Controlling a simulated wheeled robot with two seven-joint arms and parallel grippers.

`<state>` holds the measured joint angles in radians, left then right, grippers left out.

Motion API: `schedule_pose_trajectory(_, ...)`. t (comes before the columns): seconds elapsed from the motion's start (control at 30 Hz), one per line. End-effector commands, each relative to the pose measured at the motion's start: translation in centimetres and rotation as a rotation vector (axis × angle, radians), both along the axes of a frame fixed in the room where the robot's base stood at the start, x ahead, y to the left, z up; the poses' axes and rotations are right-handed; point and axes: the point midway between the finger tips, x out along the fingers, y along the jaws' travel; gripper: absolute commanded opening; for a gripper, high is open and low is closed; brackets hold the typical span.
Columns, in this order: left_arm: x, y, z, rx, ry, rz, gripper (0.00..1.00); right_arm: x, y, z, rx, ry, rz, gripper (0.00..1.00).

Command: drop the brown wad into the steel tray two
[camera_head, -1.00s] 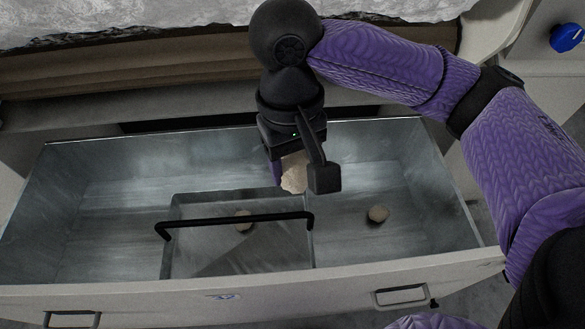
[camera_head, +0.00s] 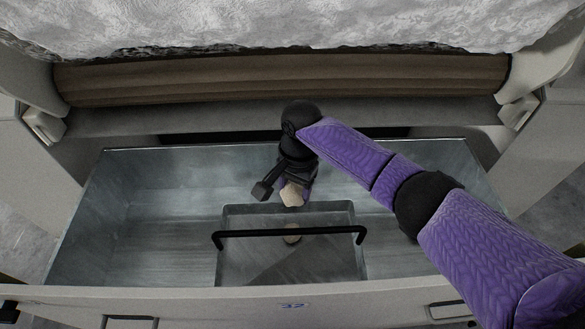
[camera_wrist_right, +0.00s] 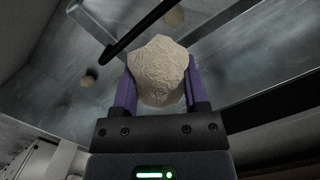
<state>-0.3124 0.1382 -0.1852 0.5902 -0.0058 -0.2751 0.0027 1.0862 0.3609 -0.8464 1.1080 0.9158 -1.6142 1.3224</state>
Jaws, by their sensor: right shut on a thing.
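My right gripper (camera_head: 279,191) is shut on a pale tan wad (camera_head: 293,193). In the right wrist view the same wad (camera_wrist_right: 160,70) sits between the two purple fingers. A steel tray (camera_head: 335,265) with a black bar handle (camera_head: 290,233) sits inside a larger steel drawer. The held wad is over the tray's back edge; its height above the tray is hard to tell. My left gripper is not seen.
The steel drawer (camera_head: 130,230) is pulled open, with bare floor left of the tray. Its white front panel (camera_head: 250,300) carries a blue number. A brown roller (camera_head: 290,80) under grey fibrous sheeting (camera_head: 300,25) crosses behind it. My right arm covers the drawer's right part.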

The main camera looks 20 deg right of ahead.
Motion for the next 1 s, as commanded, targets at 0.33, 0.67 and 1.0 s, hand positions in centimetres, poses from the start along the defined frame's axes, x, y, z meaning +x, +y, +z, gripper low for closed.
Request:
schedule_pose_trajectory(0.33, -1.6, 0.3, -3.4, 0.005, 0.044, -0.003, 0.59, -0.3, -0.4, -6.1, -0.002, 0.006, -0.040, 0.02)
schedule_pose_trajectory(0.67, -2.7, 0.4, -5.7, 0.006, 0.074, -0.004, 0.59, -0.2, -0.3, -8.5, -0.001, 0.001, -0.039, 0.02)
schedule_pose_trajectory(1.0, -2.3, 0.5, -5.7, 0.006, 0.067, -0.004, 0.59, -0.2, -0.3, -8.2, 0.000, -0.002, -0.038, 0.82)
